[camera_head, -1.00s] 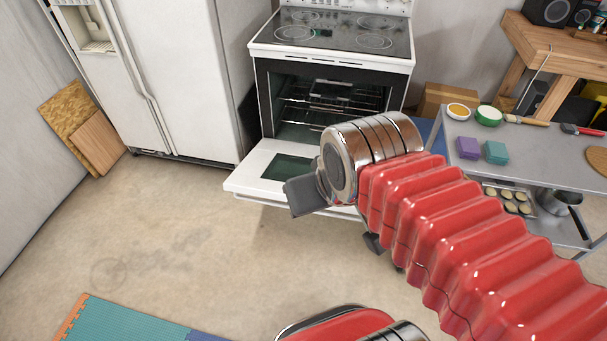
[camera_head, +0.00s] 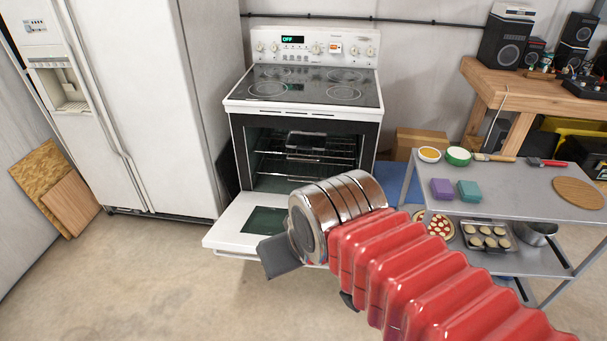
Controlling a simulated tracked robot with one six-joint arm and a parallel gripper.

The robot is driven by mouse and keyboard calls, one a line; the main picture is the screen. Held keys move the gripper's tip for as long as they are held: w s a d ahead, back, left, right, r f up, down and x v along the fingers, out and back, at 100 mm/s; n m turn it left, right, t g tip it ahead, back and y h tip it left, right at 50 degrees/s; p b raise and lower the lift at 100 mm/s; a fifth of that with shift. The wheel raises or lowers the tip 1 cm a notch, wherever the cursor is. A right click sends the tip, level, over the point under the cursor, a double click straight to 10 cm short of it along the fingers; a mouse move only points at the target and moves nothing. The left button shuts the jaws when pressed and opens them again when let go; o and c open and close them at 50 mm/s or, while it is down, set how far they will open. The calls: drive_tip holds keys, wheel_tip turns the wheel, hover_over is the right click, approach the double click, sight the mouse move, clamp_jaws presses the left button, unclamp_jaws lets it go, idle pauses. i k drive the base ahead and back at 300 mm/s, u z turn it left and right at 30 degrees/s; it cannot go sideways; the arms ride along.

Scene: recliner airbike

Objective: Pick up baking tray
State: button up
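The baking tray (camera_head: 487,249) is a dark-rimmed rectangular tray bearing several round, pale pieces of dough or cookies. It lies on the lower shelf of the grey cart at right. My gripper (camera_head: 270,258) is at the end of my red ribbed arm, in front of the open oven door and well left of the tray. Its dark fingers point left. They are seen edge-on, and I cannot tell whether they are open or shut. No held object shows.
The white stove's oven door (camera_head: 232,222) hangs open, with racks inside. The cart's top shelf (camera_head: 520,190) holds bowls, purple and teal blocks, utensils and a round board. A pizza (camera_head: 434,222) and a pot (camera_head: 535,232) flank the tray.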

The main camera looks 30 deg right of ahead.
sight(302, 139)
drive_tip(key=u, duration=0.35)
drive_tip(key=i, duration=1.85)
drive_tip(key=z, duration=0.75)
drive_tip(key=i, duration=0.5)
drive_tip(key=z, duration=0.25)
